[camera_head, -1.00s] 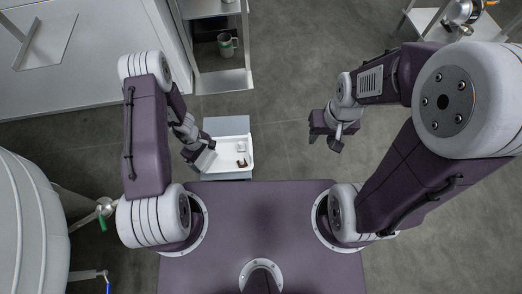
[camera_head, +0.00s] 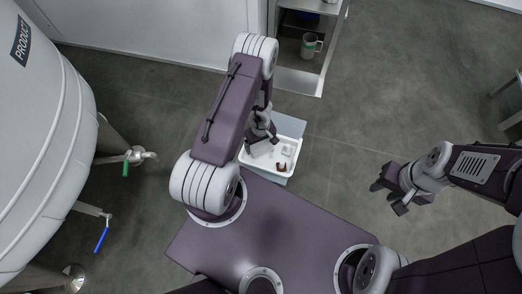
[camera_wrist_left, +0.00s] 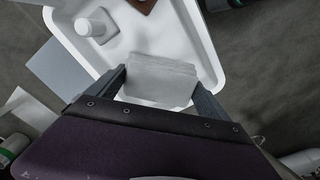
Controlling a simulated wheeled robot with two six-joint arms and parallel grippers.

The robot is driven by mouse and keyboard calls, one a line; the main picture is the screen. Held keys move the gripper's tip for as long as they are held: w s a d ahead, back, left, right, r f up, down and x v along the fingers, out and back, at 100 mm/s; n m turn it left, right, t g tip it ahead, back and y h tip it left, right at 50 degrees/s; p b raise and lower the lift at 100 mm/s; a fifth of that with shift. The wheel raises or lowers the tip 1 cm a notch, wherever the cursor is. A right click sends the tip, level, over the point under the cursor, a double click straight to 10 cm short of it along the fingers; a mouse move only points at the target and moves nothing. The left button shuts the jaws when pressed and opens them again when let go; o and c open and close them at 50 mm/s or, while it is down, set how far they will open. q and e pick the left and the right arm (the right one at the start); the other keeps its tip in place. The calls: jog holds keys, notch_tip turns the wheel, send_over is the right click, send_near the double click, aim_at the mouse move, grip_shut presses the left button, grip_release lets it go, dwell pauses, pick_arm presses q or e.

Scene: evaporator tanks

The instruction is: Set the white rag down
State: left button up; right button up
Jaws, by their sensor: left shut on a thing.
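My left gripper (camera_head: 264,136) is shut on the white rag (camera_wrist_left: 160,85), a pale folded block between its two fingers in the left wrist view. In the head view the rag (camera_head: 259,148) shows pale over the left part of a white tray (camera_head: 283,174). The tray also shows in the left wrist view (camera_wrist_left: 208,62) beneath the rag. Whether the rag touches the tray floor I cannot tell. My right gripper (camera_head: 388,197) looks open and empty, over bare floor at the right.
A small white item (camera_head: 287,150) and a brown item (camera_head: 282,166) lie in the tray's right part. A shelf unit with a grey-green mug (camera_head: 310,45) stands behind. A large tank (camera_head: 45,130) with green- and blue-handled valves stands left.

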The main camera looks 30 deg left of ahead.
pick_arm(q)
notch_tip(320, 180, down, 4)
jog(key=b, duration=0.3)
jog(key=shift+r, duration=0.35)
jog(key=shift+c, duration=0.6)
jog(key=shift+f, duration=0.2)
jog(key=o, duration=1)
jog(key=shift+o, duration=0.2)
notch_tip(320, 180, up, 12)
jog(key=p, duration=1.2)
jog(key=shift+r+p, duration=0.25)
jog(key=shift+p, duration=0.15)
jog(key=w+d+r+m+t+h, duration=0.1)
jog(key=w+d+r+m, duration=0.25)
jog(key=r, duration=0.55)
notch_tip(320, 180, up, 15)
jog(key=m, duration=0.5)
send_over(260, 148)
jog(key=s+d, duration=0.1)
jog(key=d, duration=0.7)
jog(key=s+a+r+m, duration=0.2)
jog(key=s+r, duration=0.2)
jog(key=s, duration=0.2)
notch_tip(260, 148, up, 32)
jog(key=p, duration=3.2)
jog(key=shift+r+y, duration=0.2)
jog(key=shift+y, duration=0.2)
